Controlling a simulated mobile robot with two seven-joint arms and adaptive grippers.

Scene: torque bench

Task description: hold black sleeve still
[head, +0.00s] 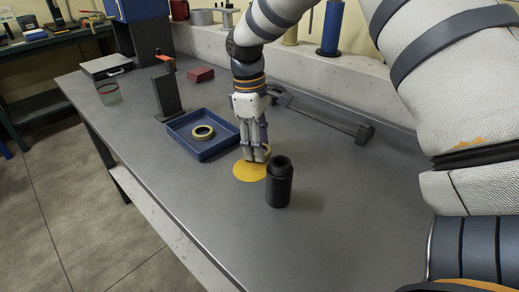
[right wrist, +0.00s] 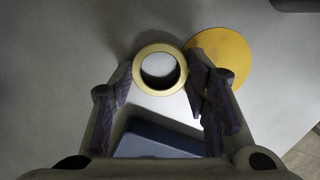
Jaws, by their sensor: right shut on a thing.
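The black sleeve (head: 279,188) stands upright on the grey bench, nearer the camera and slightly right of my right gripper (head: 256,156). No gripper is on it. In the right wrist view a dark piece at the top right edge may be the sleeve. My right gripper is shut on a pale yellow ring (right wrist: 141,69), which sits between its fingertips. In the head view the fingers mostly hide this ring. It is low over the bench, beside a flat yellow disc (head: 246,172); the disc also shows in the right wrist view (right wrist: 228,55). My left gripper is not in view.
A blue tray (head: 184,127) with another pale ring (head: 203,132) lies left of the gripper. A long grey tool (head: 325,122) lies at the back. The front right bench is clear.

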